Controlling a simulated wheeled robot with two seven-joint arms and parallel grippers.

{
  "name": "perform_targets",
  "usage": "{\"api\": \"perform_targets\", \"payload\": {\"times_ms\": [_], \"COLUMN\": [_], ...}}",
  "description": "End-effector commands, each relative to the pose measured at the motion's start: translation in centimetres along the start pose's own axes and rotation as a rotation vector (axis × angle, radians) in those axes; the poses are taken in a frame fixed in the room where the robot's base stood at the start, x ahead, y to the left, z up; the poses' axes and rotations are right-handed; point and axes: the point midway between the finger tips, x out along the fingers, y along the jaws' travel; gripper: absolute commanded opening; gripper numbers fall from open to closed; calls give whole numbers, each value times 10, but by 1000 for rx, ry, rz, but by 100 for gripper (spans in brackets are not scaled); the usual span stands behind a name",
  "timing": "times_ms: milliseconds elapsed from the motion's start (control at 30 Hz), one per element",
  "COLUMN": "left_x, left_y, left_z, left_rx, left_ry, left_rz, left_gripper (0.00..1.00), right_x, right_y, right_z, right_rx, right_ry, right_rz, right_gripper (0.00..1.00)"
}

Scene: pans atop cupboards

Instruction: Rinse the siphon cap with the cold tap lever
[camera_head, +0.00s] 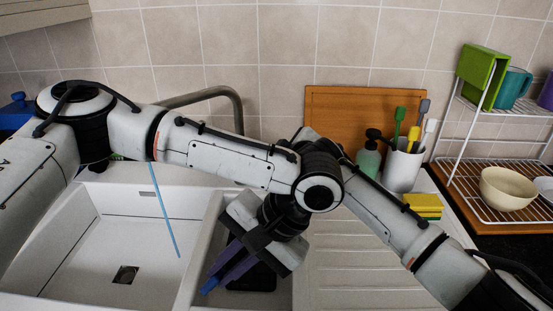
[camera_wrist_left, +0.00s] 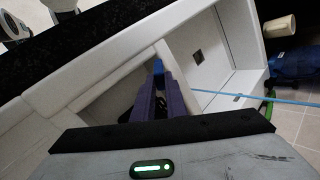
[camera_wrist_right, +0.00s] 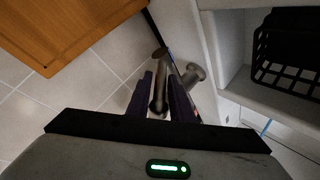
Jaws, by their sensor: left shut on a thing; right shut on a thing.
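My left gripper (camera_head: 218,274) is shut on a small blue piece, seemingly the siphon cap (camera_head: 208,287), over the divider side of the sink. The cap also shows between the purple fingertips in the left wrist view (camera_wrist_left: 158,67). A thin light-blue water stream (camera_head: 163,210) falls into the large basin, left of the cap in the head view and apart from it there. My right gripper (camera_wrist_right: 160,90) is shut on a metallic tap lever (camera_wrist_right: 158,88); a second metallic lever (camera_wrist_right: 188,78) stands beside it. In the head view my arms hide the right gripper and levers.
The white sink's large basin (camera_head: 75,255) has a drain (camera_head: 125,275). A black basket (camera_wrist_right: 290,50) sits in the smaller basin. The grey spout (camera_head: 225,92) arches behind my left arm. A white cup with brushes (camera_head: 402,170), sponges (camera_head: 424,206) and a dish rack (camera_head: 485,175) stand right.

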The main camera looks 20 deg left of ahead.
Motion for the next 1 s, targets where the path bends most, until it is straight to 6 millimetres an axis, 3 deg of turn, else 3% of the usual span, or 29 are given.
{"api": "perform_targets", "payload": {"times_ms": [233, 267, 333, 667, 1000], "left_x": [0, 0, 0, 0, 0], "left_y": [0, 0, 0, 0, 0], "left_z": [0, 0, 0, 0, 0], "left_rx": [0, 0, 0, 0, 0], "left_ry": [0, 0, 0, 0, 0], "left_rz": [0, 0, 0, 0, 0], "left_gripper": [0, 0, 0, 0, 0], "right_x": [0, 0, 0, -2, -30], "right_y": [0, 0, 0, 2, 36], "right_z": [2, 2, 2, -2, -40], "right_rx": [2, 2, 2, 2, 1], "right_ry": [-3, -3, -3, 0, 3], "right_rz": [-1, -1, -1, 0, 2], "right_gripper": [0, 23, 32, 32, 32]}}
